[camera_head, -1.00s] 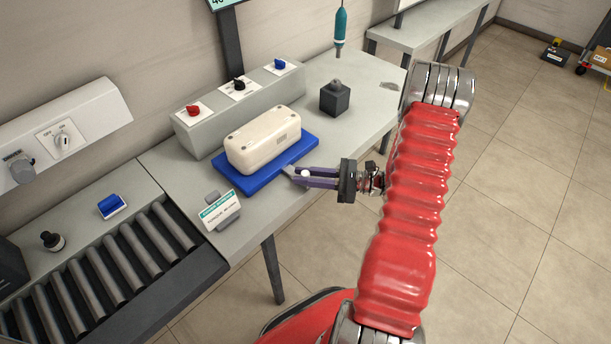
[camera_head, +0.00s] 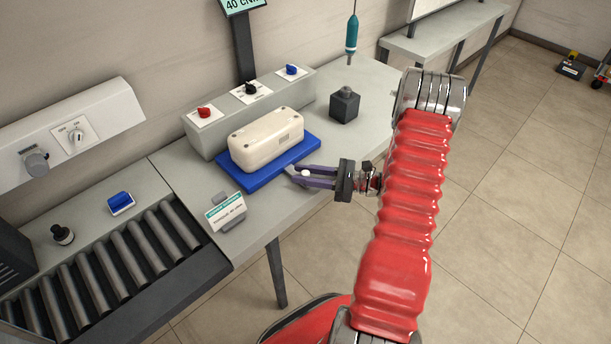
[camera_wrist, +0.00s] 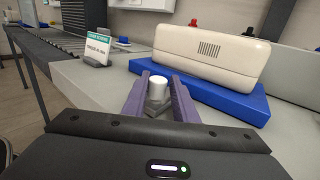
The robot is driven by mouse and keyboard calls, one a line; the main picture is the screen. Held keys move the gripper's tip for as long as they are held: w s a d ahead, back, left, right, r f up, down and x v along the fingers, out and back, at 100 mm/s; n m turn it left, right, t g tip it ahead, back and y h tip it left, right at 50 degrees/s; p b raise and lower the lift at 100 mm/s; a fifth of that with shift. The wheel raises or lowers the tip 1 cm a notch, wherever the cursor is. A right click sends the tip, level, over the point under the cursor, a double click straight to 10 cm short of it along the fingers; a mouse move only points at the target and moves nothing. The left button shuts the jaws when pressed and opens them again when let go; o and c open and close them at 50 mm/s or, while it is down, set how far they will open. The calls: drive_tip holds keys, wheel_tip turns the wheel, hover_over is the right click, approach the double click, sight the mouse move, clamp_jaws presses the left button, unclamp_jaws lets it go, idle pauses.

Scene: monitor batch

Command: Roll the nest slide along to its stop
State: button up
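The nest slide appears to be the flat blue plate (camera_head: 290,161) on the grey bench. A cream monitor (camera_head: 268,139) lies in it; both also show in the wrist view, plate (camera_wrist: 225,104) and monitor (camera_wrist: 210,52). A short white knob (camera_head: 306,173) on a grey base sits at the plate's near side. My gripper (camera_head: 304,175) reaches in level from the right with its purple fingers either side of the knob. The wrist view shows the knob (camera_wrist: 160,91) between the fingers (camera_wrist: 161,84). Whether they press on it is unclear.
A grey console (camera_head: 215,136) with red, black and blue knobs stands behind the plate. A small sign (camera_head: 226,211) stands left of it, beside a roller conveyor (camera_head: 130,250). A dark block (camera_head: 344,104) stands behind right, under a hanging teal tool (camera_head: 351,42).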

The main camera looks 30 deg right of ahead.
drive_tip(key=o, duration=0.4)
drive_tip(key=shift+c, duration=0.2)
drive_tip(key=shift+s, duration=0.1)
drive_tip(key=v, duration=1.3)
drive_tip(key=shift+s+d, duration=0.2)
drive_tip(key=shift+d, duration=0.1)
drive_tip(key=shift+f, duration=0.15)
